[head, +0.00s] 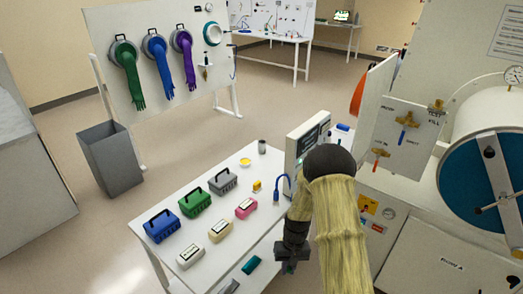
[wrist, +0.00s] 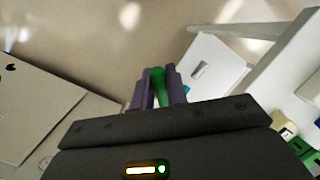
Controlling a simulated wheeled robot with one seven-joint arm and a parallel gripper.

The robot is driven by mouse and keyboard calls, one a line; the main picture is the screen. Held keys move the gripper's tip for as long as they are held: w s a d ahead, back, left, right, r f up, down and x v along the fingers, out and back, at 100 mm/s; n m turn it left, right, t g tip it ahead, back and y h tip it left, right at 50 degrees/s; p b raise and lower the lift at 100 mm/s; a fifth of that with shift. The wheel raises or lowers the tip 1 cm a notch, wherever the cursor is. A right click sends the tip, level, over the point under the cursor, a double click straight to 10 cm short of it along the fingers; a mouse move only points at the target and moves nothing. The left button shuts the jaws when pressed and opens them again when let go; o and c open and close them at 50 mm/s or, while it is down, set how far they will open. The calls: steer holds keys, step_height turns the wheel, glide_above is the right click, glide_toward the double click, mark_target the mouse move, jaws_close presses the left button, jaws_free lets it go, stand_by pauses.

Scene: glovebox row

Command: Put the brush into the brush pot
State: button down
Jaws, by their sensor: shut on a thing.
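My gripper (head: 289,266) is in front of the white table's right edge, pointing down. In the wrist view its two dark fingers (wrist: 159,90) are closed on an upright green thing (wrist: 157,87). This may be the brush's handle; its bristles are not visible. A small grey cylinder (head: 262,146) stands at the far end of the white table, well away from my gripper. It may be the brush pot, but its inside is too small to make out.
The white table (head: 217,200) carries blue (head: 161,226), green (head: 195,203) and grey (head: 223,180) cases, small boxes and a yellow dish (head: 245,162). A screen (head: 307,140) stands at its right. The glovebox (head: 455,150) is on the right. Open floor lies left.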

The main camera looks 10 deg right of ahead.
stand_by(0.3)
steer(key=s+f+b, duration=0.1)
steer(key=s+f, duration=0.1)
steer(key=f, duration=0.6)
steer(key=s+f+b, duration=0.1)
steer(key=f, duration=0.7)
steer(key=shift+s+f, duration=0.4)
steer(key=shift+a, duration=0.1)
